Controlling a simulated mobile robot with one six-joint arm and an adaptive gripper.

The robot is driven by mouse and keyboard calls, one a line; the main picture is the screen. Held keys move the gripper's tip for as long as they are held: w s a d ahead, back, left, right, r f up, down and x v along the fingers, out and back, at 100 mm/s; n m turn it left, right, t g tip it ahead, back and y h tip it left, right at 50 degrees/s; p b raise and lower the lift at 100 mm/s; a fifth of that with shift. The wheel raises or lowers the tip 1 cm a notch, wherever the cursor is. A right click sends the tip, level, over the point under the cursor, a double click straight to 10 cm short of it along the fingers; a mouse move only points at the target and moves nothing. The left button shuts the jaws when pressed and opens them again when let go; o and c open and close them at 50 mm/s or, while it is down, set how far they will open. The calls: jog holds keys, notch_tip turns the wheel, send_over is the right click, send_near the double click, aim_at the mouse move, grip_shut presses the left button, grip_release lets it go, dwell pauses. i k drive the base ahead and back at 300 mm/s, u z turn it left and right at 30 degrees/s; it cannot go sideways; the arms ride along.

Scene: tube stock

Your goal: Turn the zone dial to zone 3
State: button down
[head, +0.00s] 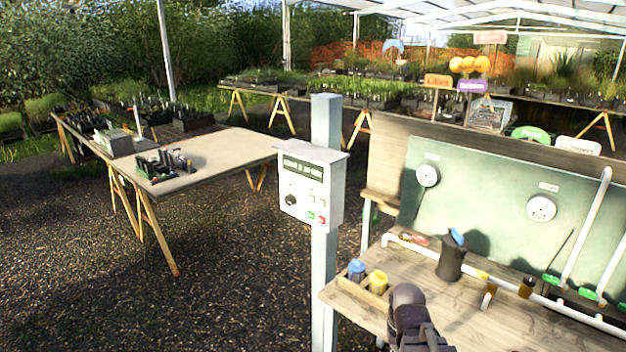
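The zone dial (291,200) is a small dark round knob on the lower left of a white control box (332,196). The box is fixed to a pale upright post (325,275) in the middle of the head view. A dark display (302,167) with faint lettering sits above the dial. Its text and the dial's setting are too small to read. Small pale, green and red buttons are to the right of the dial. A dark part of my arm shows at the bottom, over the workbench and apart from the box. My gripper's fingers are not seen.
A wooden workbench (465,322) right of the post holds a dark canister (452,262), white pipes and a small box with blue-capped and yellow-capped items. A green panel (480,205) with two round gauges stands behind. A trestle table (225,160) is left. Gravel before the post is clear.

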aim_at(290, 200)
jog(key=k, duration=0.65)
jog(key=u, duration=0.4)
jog(key=i, duration=1.55)
jog(key=z, duration=0.4)
